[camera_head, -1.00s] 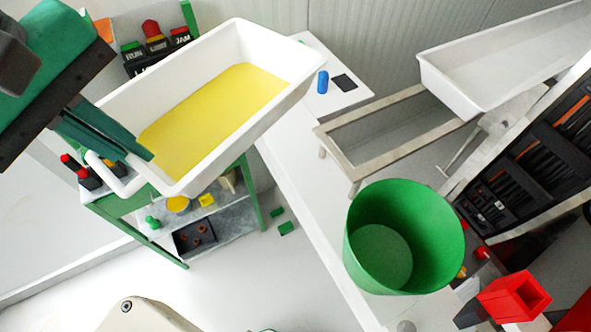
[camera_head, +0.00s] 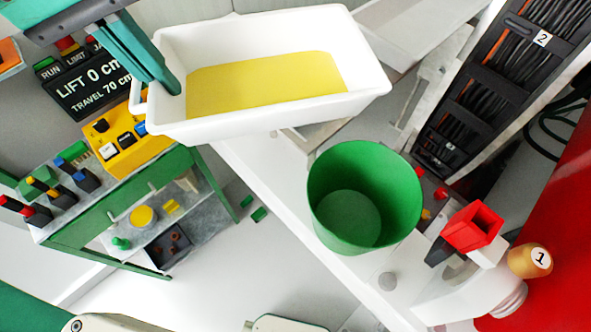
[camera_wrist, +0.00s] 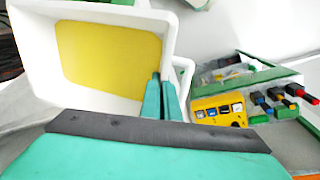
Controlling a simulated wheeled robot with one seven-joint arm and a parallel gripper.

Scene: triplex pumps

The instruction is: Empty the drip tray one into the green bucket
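The white drip tray (camera_head: 265,28) holds a flat pool of yellow liquid (camera_head: 265,85). It hangs in the air in the upper middle of the head view, close to level. My gripper (camera_head: 165,75) is shut on the tray's handle at its left end; the tray's rim and handle also show in the wrist view (camera_wrist: 22,50), with the fingers (camera_wrist: 162,100) at its near side. The green bucket (camera_head: 365,200) stands upright on the white bench, below and to the right of the tray. Its inside looks empty.
A green cart (camera_head: 110,215) with switches and a yellow control box (camera_head: 125,140) stands at the left. A red square funnel (camera_head: 472,226) and a bronze cylinder marked 1 (camera_head: 530,260) are right of the bucket. A black cable rack (camera_head: 480,90) rises behind.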

